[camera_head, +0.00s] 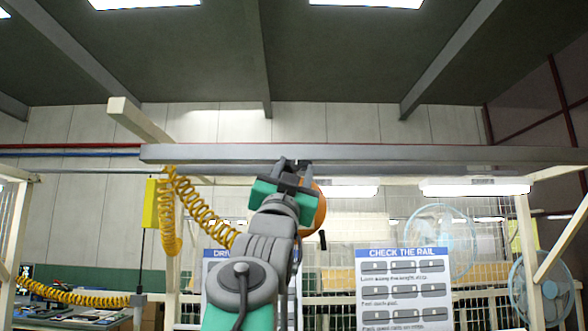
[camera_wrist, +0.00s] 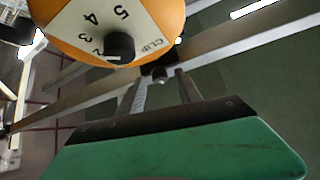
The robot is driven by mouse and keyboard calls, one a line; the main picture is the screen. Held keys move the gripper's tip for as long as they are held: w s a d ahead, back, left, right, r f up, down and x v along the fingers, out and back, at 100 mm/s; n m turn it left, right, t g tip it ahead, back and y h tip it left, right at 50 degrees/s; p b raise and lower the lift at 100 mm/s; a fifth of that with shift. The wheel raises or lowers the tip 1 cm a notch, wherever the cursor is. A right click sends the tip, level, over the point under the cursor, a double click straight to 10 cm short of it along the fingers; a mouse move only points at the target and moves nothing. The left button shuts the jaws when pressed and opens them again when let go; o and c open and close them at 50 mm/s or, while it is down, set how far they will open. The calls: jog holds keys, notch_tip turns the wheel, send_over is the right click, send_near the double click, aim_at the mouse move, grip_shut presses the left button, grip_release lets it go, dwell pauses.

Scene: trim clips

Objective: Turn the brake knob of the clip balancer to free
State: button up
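The clip balancer (camera_head: 319,211) is an orange round body hanging below the grey overhead rail, partly hidden behind my gripper in the head view. In the wrist view, its orange housing (camera_wrist: 172,15) fills the top, with a pale face marked with numbers and "CLIP". A black round knob (camera_wrist: 120,46) with a light mark stands on that face. I cannot tell whether this is the brake knob, and no "free" label is readable. My gripper (camera_head: 292,163) is raised near the rail; in the wrist view its fingers (camera_wrist: 159,77) are apart, below and right of the knob, not touching it.
The grey rail (camera_head: 400,154) runs across just behind my fingertips. A small dark fitting (camera_wrist: 160,71) shows between the fingertips in the wrist view. A yellow coiled hose (camera_head: 205,208) hangs left of my arm. A "CHECK THE RAIL" board (camera_head: 403,290) stands at right, a fan (camera_head: 545,290) beyond.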

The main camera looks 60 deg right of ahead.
grip_shut()
dwell(0.3)
jog(key=shift+s+f+n+t+b, duration=0.2)
jog(key=shift+f+n+t+b, duration=0.1)
jog(key=shift+n+t+b, duration=0.5)
jog(key=shift+w+d+r+n+t+y+b, duration=0.1)
jog(key=shift+r+n+t+y+b, duration=0.1)
jog(key=shift+n+t, duration=0.3)
jog(key=shift+r+n+t+y+b, duration=0.1)
jog(key=shift+n+t+y, duration=0.15)
jog(key=shift+n, duration=0.35)
jog(key=shift+o, duration=0.5)
grip_release()
